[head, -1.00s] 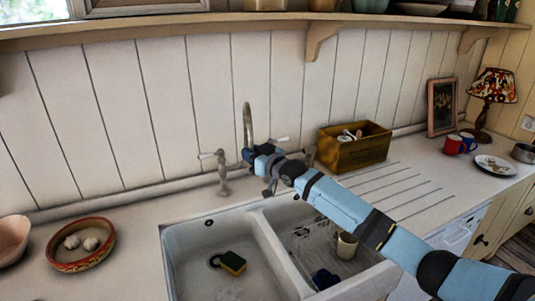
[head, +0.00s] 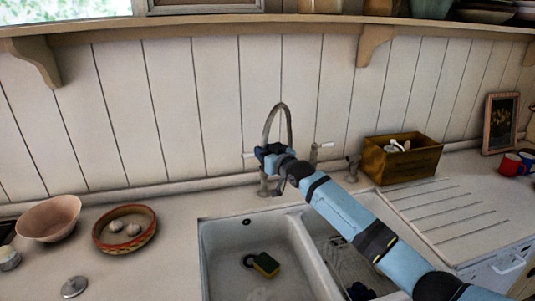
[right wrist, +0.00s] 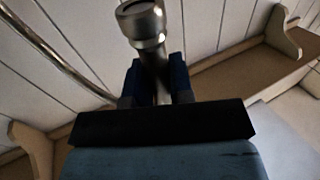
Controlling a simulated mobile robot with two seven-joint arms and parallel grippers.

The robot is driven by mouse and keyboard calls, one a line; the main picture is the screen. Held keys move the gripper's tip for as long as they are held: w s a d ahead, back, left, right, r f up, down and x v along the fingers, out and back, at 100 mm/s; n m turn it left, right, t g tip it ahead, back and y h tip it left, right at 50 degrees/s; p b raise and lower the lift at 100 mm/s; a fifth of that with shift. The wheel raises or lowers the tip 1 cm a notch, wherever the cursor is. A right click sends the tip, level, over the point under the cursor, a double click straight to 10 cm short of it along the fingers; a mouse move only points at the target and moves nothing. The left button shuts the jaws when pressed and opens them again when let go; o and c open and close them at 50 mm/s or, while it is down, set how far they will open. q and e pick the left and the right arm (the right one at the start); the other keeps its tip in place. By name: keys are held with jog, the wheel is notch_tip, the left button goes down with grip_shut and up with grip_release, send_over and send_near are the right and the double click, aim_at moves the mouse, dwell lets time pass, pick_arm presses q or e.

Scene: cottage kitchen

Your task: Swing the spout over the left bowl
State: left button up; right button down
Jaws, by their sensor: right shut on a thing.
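The metal spout (head: 289,125) rises in a tall arch behind the white sink. My right gripper (head: 265,153) is shut on the spout's free end, in front of the left tap handle. In the right wrist view, the dark fingers of the right gripper (right wrist: 157,82) close around the metal spout end (right wrist: 146,24), and a curved pipe runs off to the upper left. In the head view the held end shows above the back edge of the sink's left bowl (head: 224,245); its exact height and depth are hard to tell. My left gripper is not in view.
The left bowl holds a yellow-green sponge (head: 266,264). The right bowl, partly hidden by my arm, holds a white rack (head: 338,252). A wooden box (head: 402,165) stands right of the taps. A patterned bowl (head: 124,243) and pink bowl (head: 48,219) stand left.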

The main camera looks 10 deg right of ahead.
jog(key=c, duration=1.1)
grip_release()
jog(key=shift+a, duration=0.1)
jog(key=shift+o, duration=0.2)
jog(key=shift+s, duration=0.25)
jog(key=b+v, duration=0.2)
jog(key=v, duration=1.1)
jog(key=shift+s+d, duration=0.2)
jog(key=shift+r, duration=0.1)
